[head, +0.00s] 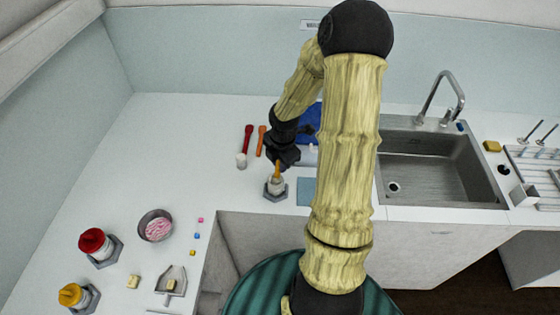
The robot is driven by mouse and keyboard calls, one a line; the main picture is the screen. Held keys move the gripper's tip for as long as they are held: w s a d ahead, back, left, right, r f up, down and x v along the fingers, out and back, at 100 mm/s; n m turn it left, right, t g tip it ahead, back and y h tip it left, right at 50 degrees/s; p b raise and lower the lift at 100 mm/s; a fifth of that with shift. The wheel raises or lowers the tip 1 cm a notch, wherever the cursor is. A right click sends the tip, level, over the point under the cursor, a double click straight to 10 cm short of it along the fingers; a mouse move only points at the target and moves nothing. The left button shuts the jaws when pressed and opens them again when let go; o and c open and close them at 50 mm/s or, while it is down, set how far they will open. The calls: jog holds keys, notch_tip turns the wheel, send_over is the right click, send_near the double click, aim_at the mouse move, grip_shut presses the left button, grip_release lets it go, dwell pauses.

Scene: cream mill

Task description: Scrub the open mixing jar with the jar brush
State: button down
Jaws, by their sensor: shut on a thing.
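The open mixing jar (275,188), small and pale, stands upright on a dark grey hexagonal base near the counter's front edge. My gripper (278,163) is just above the jar, pointing down. It is shut on the yellow-orange handle of the jar brush (277,171), which stands about upright with its lower end at or inside the jar mouth. The brush head is hidden, so I cannot tell how deep it sits or whether it touches the jar's wall.
A red-handled tool (247,139) and an orange one (261,141) lie behind the jar, left of my arm. A blue-grey square (305,192) lies right of it. Red-lidded (94,242) and yellow-lidded (72,295) jars and a bowl (143,222) stand left. The sink (440,178) is right.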

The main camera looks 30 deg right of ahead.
jog(key=shift+f+b, duration=0.75)
jog(key=shift+f, duration=0.55)
jog(key=shift+r+p, duration=0.85)
jog(key=shift+p, duration=0.15)
jog(key=shift+f, duration=0.1)
jog(key=shift+s+d+f+b, duration=0.2)
jog(key=shift+d+f, duration=0.05)
jog(key=shift+f, duration=0.15)
jog(key=shift+s+d+f+b, duration=0.15)
jog(key=shift+d+f+b, duration=0.1)
jog(key=shift+f, duration=0.1)
